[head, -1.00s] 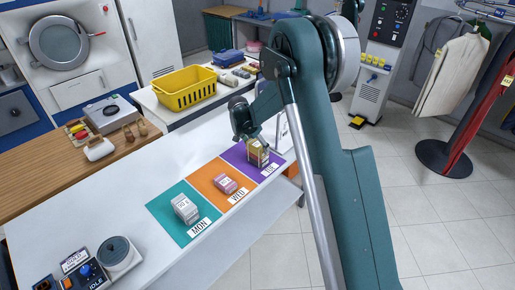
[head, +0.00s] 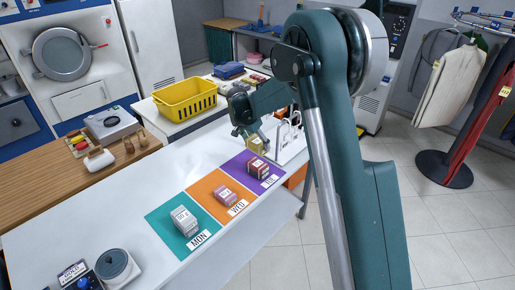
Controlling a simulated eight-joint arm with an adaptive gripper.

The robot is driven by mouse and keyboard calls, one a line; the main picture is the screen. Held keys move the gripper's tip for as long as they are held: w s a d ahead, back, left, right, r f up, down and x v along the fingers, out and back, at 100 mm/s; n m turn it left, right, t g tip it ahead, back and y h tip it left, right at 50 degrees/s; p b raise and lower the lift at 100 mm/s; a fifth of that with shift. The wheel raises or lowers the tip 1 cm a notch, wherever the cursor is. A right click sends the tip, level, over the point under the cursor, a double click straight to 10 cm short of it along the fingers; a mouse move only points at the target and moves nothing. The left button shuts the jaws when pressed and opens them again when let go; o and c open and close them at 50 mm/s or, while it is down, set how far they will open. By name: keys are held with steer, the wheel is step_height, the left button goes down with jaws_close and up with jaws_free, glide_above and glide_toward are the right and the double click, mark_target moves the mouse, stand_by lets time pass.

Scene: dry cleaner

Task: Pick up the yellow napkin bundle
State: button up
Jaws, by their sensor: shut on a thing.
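The yellow napkin bundle (head: 257,147) is in my gripper (head: 256,138), which is shut on it, at the back edge of the purple mat (head: 236,163). Only part of the bundle shows below the fingers, and I cannot tell how high it is off the counter. A dark red bundle (head: 258,169) sits on the purple mat, just in front of the yellow one.
A pink bundle (head: 226,194) is on the orange mat (head: 207,189) and a white bundle (head: 184,221) on the teal mat (head: 164,222). A white rack (head: 291,137) stands close to the right of my gripper. A yellow basket (head: 185,101) stands behind.

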steer(key=shift+r, duration=0.4)
stand_by(0.3)
